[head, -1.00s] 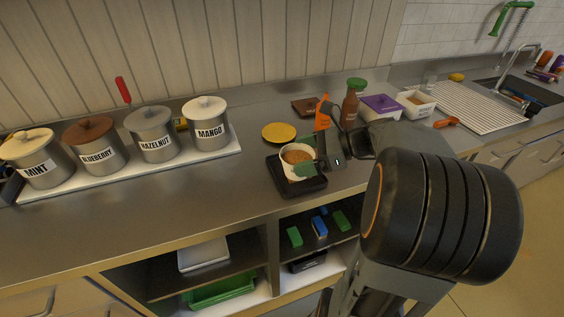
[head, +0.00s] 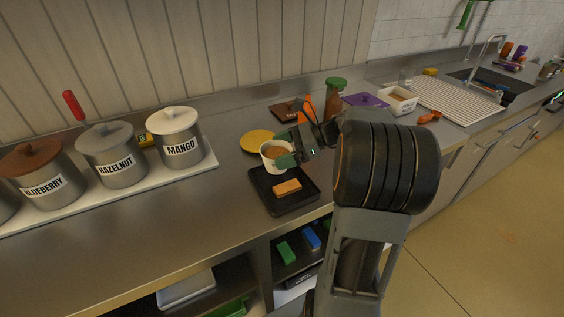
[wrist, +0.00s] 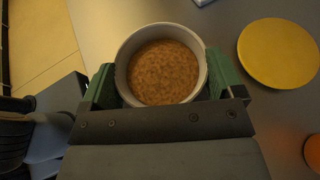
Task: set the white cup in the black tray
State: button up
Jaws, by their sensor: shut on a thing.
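The white cup (head: 265,151) holds something brown and grainy. My gripper (head: 280,158) is shut on it; in the wrist view the green fingers press on both sides of the upright cup (wrist: 119,68). In the head view the cup appears at the back edge of the black tray (head: 270,205), seemingly raised; its exact height is hard to tell. The tray lies on the counter, with an orange-tan block (head: 287,187) in it. I cannot make out the tray in the wrist view.
A yellow plate (head: 256,140) lies just behind the cup and also shows in the wrist view (wrist: 278,53). A brown bottle (head: 332,103) and a white container (head: 398,101) stand to the right. Lidded wells, including mango (head: 180,140), stand left. Counter left of the tray is clear.

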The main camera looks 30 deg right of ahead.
jog(key=shift+w+d+f, duration=0.15)
jog(key=shift+w+f, duration=0.3)
jog(key=shift+f, duration=0.1)
jog(key=shift+w+d+f, duration=0.15)
jog(key=shift+w+f, duration=0.25)
jog(key=shift+f, duration=0.15)
jog(key=shift+f+b, duration=0.3)
jog(key=shift+f, duration=1.2)
jog(key=shift+f, duration=0.2)
jog(key=o, duration=0.7)
jog(key=shift+s+d+r, duration=0.1)
jog(key=shift+d+r, duration=0.2)
jog(key=shift+r, duration=0.05)
jog(key=p+v, duration=0.1)
jog(key=v, duration=1)
jog(key=shift+s+d+r, duration=0.1)
jog(key=shift+d+r, duration=0.05)
